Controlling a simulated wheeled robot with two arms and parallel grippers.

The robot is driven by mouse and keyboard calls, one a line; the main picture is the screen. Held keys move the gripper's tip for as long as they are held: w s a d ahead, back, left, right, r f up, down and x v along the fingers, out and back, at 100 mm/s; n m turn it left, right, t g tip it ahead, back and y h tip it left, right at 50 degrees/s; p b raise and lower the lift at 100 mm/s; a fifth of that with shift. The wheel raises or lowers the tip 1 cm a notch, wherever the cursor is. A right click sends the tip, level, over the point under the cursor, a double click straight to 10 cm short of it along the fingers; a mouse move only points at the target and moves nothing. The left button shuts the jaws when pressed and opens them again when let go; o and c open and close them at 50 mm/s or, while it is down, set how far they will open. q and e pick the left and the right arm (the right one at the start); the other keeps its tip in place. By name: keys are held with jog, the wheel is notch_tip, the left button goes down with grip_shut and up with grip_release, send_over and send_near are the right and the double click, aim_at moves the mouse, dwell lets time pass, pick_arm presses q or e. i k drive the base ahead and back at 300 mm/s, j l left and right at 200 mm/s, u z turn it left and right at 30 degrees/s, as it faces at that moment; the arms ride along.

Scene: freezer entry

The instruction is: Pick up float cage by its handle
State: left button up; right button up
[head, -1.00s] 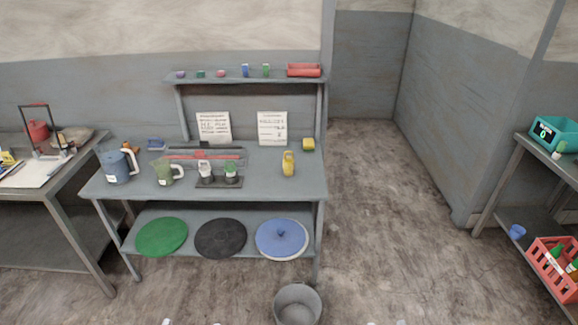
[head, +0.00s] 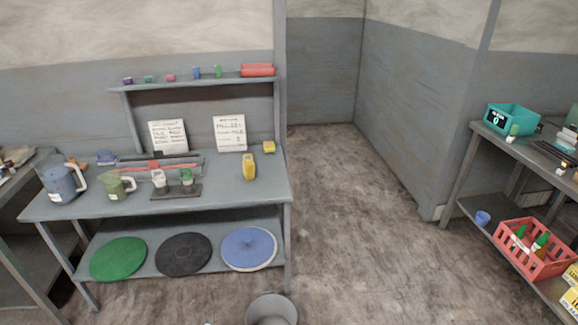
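I cannot make out a float cage for certain in the head view. A red open-sided crate (head: 535,250) with green-capped bottles sits on the lower shelf of the right table; I cannot tell any handle on it. Neither of my grippers can be made out in the head view.
A grey bench (head: 225,190) with jugs, signs and a yellow item stands at left, discs on its lower shelf. A grey bucket (head: 272,310) stands on the floor in front. A right table (head: 490,140) carries a teal device (head: 512,119). The floor between is clear.

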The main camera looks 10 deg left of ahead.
aim_at(248, 168)
jog(key=i+j+z, duration=0.3)
jog(key=j+z, duration=0.3)
jog(key=i+j+z, duration=0.15)
jog(key=j+z, duration=0.15)
jog(key=j, duration=0.25)
jog(key=i+j, duration=0.1)
jog(key=j, duration=0.35)
jog(key=i+j, duration=0.1)
jog(key=j, duration=0.3)
jog(key=i+j+z, duration=0.1)
jog(key=j, duration=0.35)
jog(key=i+j, duration=0.1)
jog(key=j, duration=0.35)
